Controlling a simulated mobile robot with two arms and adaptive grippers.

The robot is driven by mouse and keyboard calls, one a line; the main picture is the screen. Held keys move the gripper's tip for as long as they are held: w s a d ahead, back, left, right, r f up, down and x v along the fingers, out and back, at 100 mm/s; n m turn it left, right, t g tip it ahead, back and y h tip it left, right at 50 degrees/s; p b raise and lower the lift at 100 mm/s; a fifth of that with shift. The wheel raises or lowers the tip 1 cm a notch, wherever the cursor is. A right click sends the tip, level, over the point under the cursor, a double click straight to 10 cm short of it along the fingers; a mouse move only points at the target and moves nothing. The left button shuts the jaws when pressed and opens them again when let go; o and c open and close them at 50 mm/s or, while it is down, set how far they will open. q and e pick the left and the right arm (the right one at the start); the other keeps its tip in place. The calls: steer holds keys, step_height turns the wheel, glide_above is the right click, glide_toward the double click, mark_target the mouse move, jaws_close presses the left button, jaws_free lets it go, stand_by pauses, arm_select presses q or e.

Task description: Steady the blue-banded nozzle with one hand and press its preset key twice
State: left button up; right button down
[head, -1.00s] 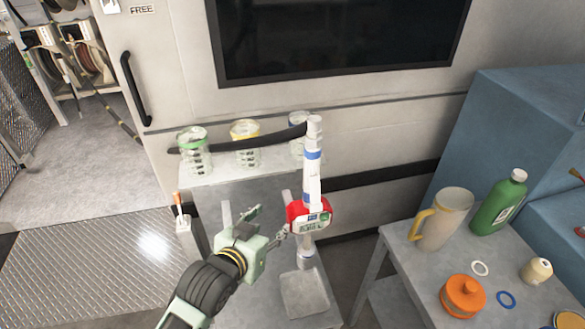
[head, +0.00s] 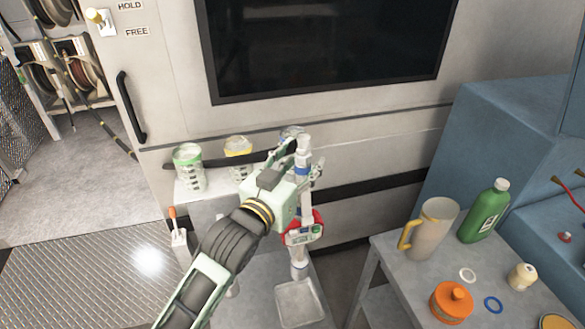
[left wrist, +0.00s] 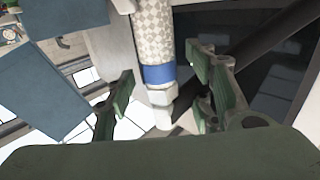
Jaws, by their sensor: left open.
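The blue-banded nozzle (head: 302,228) stands upright above a small grey tray, with a white tube on top and a red body carrying a small display and green part. Its blue band shows in the left wrist view (left wrist: 158,74). My left gripper (head: 304,163) is at the upper tube, near the band, and partly hides it. In the left wrist view my left gripper (left wrist: 162,92) has its two fingers apart with the tube between them. Gaps show on both sides of the tube there. The preset key is too small to make out. My right gripper is not in view.
A grey table (head: 395,275) at right holds a jug (head: 434,225), a green bottle (head: 484,212) and an orange pot (head: 451,303). An orange-handled tool stands at left.

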arm_select(q)
steer(key=shift+w+d, duration=0.2)
steer(key=shift+w, duration=0.2)
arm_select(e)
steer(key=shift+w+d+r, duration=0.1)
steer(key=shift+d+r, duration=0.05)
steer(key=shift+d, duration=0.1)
arm_select(q)
steer(key=shift+c, duration=0.3)
jaws_close()
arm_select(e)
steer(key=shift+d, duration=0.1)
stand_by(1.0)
